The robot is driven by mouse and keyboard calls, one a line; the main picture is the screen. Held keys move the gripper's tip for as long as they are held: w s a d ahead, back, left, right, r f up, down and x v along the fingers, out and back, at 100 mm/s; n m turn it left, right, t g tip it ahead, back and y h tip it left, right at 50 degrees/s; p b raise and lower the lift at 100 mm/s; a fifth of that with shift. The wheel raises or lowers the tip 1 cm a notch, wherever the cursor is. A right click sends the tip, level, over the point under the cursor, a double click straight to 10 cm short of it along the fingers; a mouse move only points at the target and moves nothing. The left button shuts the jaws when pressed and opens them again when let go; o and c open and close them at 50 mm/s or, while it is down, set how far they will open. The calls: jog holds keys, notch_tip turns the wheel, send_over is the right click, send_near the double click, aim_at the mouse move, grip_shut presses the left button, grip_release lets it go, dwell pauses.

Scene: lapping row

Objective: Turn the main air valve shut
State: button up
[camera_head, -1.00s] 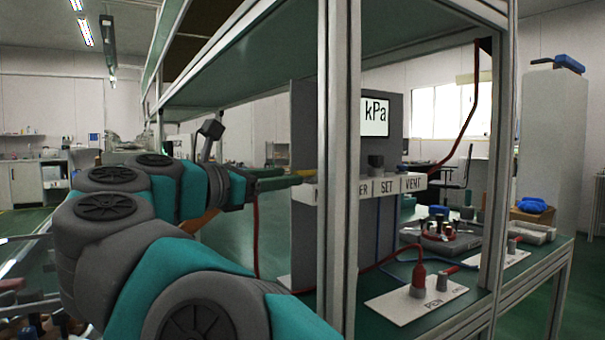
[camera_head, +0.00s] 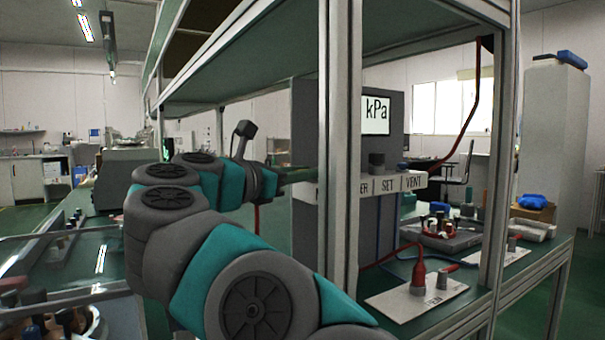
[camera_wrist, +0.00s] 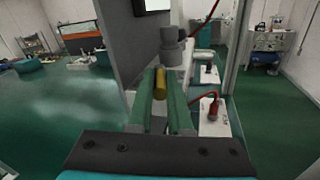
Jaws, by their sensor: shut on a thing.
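A yellow handle (camera_wrist: 160,86), which looks like the air valve's lever, points toward me in the wrist view. My gripper (camera_wrist: 161,94) has its two green fingers on either side of this handle and is shut on it. In the head view my gripper (camera_head: 296,175) reaches the grey panel (camera_head: 303,125) from the left, just behind the front post. The yellow handle does not show clearly there. I cannot tell the valve's exact angle.
A silver frame post (camera_head: 338,150) stands close in front of the panel. A label strip (camera_head: 388,184) reads SET and VENT under a kPa display (camera_head: 375,115). A white plate (camera_head: 415,302) with a red-capped holder (camera_head: 418,277) lies on the bench. A glossy bench is at left.

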grip_shut()
jog(key=shift+d+f+b, duration=0.1)
jog(key=shift+f+b, duration=0.05)
jog(key=shift+b, duration=0.3)
jog(key=shift+s+d+f+n+t+y+b, duration=0.15)
jog(key=shift+n+t+y+b, duration=0.45)
jog(key=shift+b, duration=0.35)
jog(key=shift+s+d+r+n+t+y+b, duration=0.1)
jog(key=shift+d+n+t+y+b, duration=0.25)
jog(key=shift+n+y+b, duration=0.65)
jog(key=shift+s+d+r+n+t+y+b, duration=0.1)
jog(key=shift+n+t+y+b, duration=0.5)
jog(key=shift+y, duration=0.8)
jog(key=shift+s+d+r+n+t+y+b, duration=0.1)
jog(key=shift+d+n+t+y+b, duration=0.25)
jog(key=shift+n+y+b, duration=0.65)
jog(key=shift+a+y, duration=0.1)
jog(key=shift+y, duration=0.2)
